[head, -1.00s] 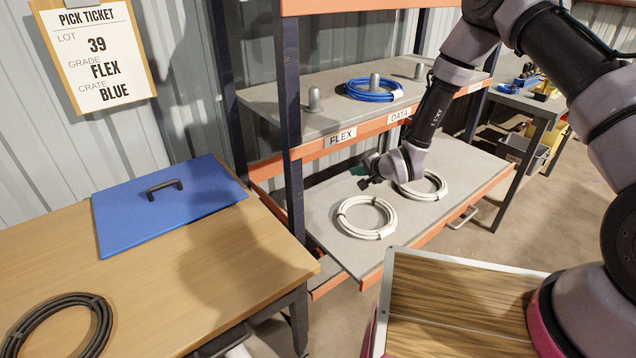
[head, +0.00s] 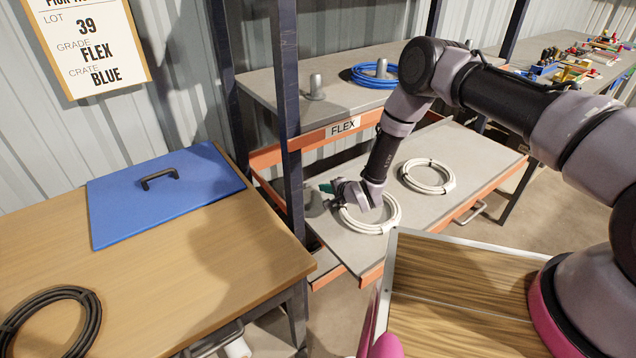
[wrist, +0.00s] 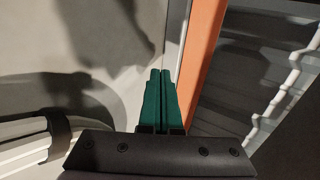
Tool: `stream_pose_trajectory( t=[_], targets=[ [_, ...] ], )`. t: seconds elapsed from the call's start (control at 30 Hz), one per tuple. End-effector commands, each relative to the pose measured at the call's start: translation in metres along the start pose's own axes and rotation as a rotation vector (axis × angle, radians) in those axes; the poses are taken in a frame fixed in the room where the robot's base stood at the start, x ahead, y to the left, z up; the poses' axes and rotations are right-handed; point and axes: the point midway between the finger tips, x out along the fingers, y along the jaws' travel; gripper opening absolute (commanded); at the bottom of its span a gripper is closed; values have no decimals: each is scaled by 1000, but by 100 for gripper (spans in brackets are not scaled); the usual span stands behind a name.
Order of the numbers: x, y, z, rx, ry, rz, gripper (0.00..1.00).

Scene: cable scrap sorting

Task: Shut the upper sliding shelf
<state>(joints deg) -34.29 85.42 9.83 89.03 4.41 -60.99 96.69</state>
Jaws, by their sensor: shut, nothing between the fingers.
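A grey sliding shelf (head: 410,222) with an orange front edge stands pulled out below the fixed-looking shelf labelled FLEX. Its front handle (head: 470,213) is at the right. Two white cable coils lie on it, a left one (head: 393,222) and a right one (head: 447,184). My gripper (head: 327,188) is over the shelf's left end, behind the left coil and close to the dark rack post. In the wrist view its green fingers (wrist: 159,90) are together and empty, beside an orange edge (wrist: 200,55). Whether they touch it, I cannot tell.
The upper grey board (head: 275,87) holds a blue coil (head: 372,76) and pegs. A dark post (head: 287,110) stands left of my gripper. A wooden table (head: 200,265) with a blue lid (head: 160,195) and black coil is at the left. A cluttered bench (head: 570,70) is at the back right.

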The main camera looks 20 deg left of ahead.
Motion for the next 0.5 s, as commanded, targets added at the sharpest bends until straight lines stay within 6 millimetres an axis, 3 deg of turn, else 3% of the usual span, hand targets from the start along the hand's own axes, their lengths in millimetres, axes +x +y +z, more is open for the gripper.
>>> stream_pose_trajectory(
  t=[0.2,0.5],
  targets=[
    [27,-15,0,-3,-1,-1,0],
    [35,-20,0,0,0,0,0]
  ],
)
